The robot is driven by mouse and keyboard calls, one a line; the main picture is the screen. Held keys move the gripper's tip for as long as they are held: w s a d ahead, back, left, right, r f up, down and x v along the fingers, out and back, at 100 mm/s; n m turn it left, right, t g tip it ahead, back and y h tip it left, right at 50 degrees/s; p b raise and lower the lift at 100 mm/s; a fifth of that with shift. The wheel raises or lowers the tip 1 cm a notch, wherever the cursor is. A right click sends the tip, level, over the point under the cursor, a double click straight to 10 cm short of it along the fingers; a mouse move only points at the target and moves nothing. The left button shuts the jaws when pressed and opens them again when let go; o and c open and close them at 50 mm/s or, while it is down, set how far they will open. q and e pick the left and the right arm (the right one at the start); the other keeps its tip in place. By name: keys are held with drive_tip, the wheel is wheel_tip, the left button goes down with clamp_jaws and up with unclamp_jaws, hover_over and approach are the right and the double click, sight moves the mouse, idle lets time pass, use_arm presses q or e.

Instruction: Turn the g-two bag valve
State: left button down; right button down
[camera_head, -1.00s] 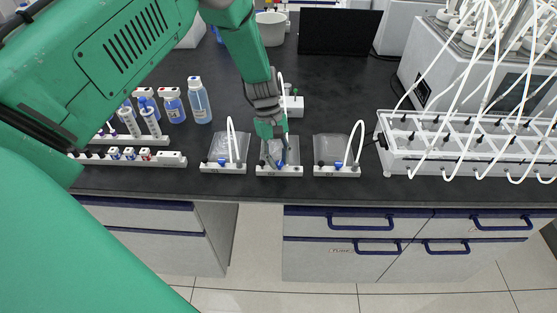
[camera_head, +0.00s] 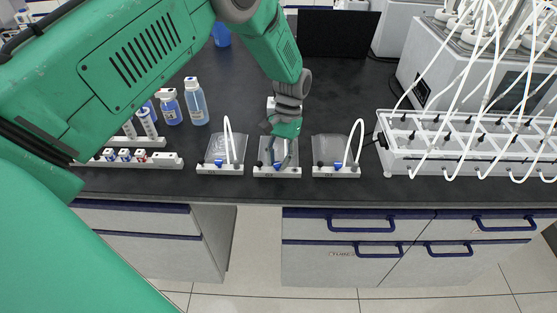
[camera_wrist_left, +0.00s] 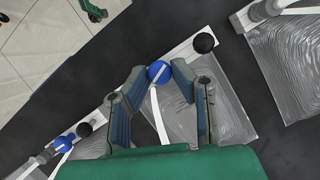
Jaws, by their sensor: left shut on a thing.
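The g-two bag (camera_head: 291,160) is the middle of three clear gas bags on white bases near the bench's front edge. Its blue valve (camera_wrist_left: 158,70) shows in the left wrist view, beside a black knob (camera_wrist_left: 204,43). My left gripper (camera_head: 276,161) reaches down over this bag from behind and hides much of it. In the left wrist view the left gripper (camera_wrist_left: 157,78) has its fingertips on either side of the blue valve, shut on it. My right gripper is not in view.
Similar bags stand close by, at left (camera_head: 219,150) and right (camera_head: 331,150). A white tube rack (camera_head: 440,160) with many hoses fills the right. Bottles (camera_head: 196,102) and a strip of small vials (camera_head: 125,160) stand at left.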

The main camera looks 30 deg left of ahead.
use_arm(q)
drive_tip(key=shift+d+m+y, duration=0.1)
drive_tip(key=shift+m+y, duration=0.6)
drive_tip(key=shift+m, duration=1.1)
drive_tip(key=c, duration=1.4)
unclamp_jaws()
drive_tip(key=shift+o, duration=0.2)
drive_tip(key=shift+r, duration=0.1)
